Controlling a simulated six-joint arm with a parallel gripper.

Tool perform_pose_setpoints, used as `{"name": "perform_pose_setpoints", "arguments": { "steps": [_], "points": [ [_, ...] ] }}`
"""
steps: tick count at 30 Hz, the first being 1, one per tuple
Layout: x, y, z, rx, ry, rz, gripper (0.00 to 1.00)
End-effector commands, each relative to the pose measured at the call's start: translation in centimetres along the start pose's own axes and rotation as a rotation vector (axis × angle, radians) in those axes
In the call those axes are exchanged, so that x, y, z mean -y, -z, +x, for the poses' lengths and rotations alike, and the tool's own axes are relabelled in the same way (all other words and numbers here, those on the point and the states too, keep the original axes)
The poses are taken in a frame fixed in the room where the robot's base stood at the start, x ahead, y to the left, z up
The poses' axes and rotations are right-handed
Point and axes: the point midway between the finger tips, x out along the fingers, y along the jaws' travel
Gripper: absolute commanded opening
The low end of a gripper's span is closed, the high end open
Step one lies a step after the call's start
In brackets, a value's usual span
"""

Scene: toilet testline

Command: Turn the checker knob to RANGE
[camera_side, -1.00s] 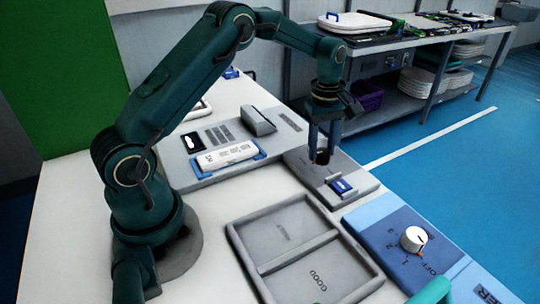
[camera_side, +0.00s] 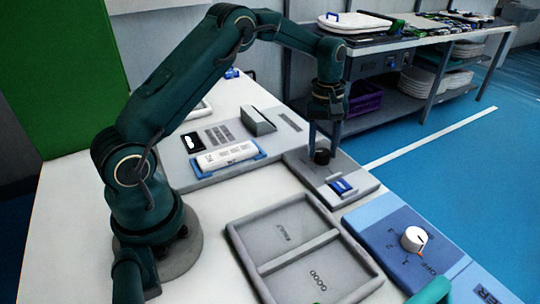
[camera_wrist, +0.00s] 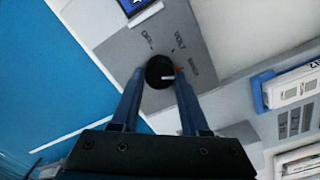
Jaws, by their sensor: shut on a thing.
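The checker (camera_side: 350,170) is a grey box with a small blue display (camera_side: 341,187) and a black round knob (camera_side: 322,157). My gripper (camera_side: 322,152) points down over the knob and is shut on it. In the wrist view the knob (camera_wrist: 158,70) sits between my two fingertips (camera_wrist: 159,72). Labels OFF, VOLT and a third, blurred one that may read RANGE stand around it. A white line on the knob points right, and an orange mark shows at its right edge, on the side of the third label.
A grey two-part tray (camera_side: 300,258) marked GOOD lies in front. A blue panel (camera_side: 385,240) with a white knob (camera_side: 413,239) stands to the right. A grey fixture (camera_side: 185,150) holding a white device (camera_side: 226,156) is left of the checker.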

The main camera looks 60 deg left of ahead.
Motion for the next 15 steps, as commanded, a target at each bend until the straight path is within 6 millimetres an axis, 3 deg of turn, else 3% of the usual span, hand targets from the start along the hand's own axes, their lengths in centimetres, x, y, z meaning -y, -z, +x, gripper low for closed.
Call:
{"name": "perform_pose_setpoints", "arguments": {
  "steps": [7,8,10,15],
  "points": [
    [0.01,0.02,-0.15,0.0,-0.001,-0.002,0.0],
    [0.01,0.02,-0.15,0.0,-0.001,-0.002,0.49],
    [0.02,0.02,-0.13,0.0,0.0,-0.002,0.75],
    [0.01,0.02,-0.08,0.0,0.0,-0.002,0.75]
  ]
}}
